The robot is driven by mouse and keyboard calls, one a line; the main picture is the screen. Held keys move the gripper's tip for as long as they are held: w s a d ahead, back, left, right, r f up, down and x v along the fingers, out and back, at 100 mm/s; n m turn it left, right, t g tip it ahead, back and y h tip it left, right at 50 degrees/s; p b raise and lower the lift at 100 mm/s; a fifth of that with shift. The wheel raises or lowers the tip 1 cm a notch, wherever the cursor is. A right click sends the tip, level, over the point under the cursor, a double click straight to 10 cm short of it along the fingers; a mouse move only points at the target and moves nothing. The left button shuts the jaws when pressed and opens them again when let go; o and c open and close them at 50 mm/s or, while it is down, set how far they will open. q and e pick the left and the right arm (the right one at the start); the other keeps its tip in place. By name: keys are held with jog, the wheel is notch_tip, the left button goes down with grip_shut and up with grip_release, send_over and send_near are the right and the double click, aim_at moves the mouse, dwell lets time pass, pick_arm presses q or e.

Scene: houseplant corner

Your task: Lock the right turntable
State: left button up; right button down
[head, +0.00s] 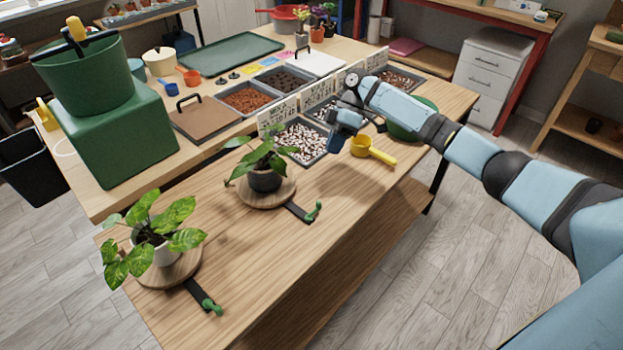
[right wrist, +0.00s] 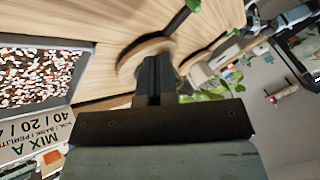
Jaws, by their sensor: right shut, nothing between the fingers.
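The right turntable (head: 288,190) is a round wooden disc bearing a leafy plant in a dark pot (head: 264,181). A black bar runs from it to a green lever (head: 313,211) at its outer end. The left turntable (head: 178,273) carries a plant in a white pot and has its own black bar and green lever (head: 211,306). My right gripper (head: 337,145) is shut and empty, above the table to the right of the right turntable, apart from the lever. In the right wrist view the fingers (right wrist: 155,75) overlap a wooden disc (right wrist: 128,62). My left gripper is out of view.
A yellow scoop (head: 372,151) lies close to my right gripper. Trays of pebbles (head: 300,140) and soil mixes with label cards stand behind it. A green block with a green bucket (head: 90,80) is at the left. The table front is clear.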

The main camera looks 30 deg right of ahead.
jog(key=x, duration=1)
jog(key=shift+s+a+f, duration=0.1)
jog(key=shift+a+f, duration=0.05)
jog(key=s, duration=0.1)
jog(key=s+a, duration=0.1)
jog(key=s, duration=0.1)
jog(key=shift+a+r, duration=0.1)
jog(key=shift+r, duration=0.1)
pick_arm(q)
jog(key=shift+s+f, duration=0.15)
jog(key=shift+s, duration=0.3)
pick_arm(e)
jog(key=shift+s+a, duration=0.15)
jog(key=shift+s, duration=0.1)
pick_arm(q)
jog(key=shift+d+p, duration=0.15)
jog(key=shift+p, duration=0.2)
pick_arm(e)
jog(key=shift+s+m+p, duration=0.15)
jog(key=shift+m+p, duration=0.15)
jog(key=shift+p, duration=0.1)
pick_arm(q)
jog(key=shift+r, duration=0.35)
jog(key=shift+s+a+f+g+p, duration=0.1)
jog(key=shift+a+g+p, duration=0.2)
jog(key=shift+p, duration=0.1)
pick_arm(e)
jog(key=shift+s+m+t, duration=0.1)
jog(key=shift+m+t, duration=0.2)
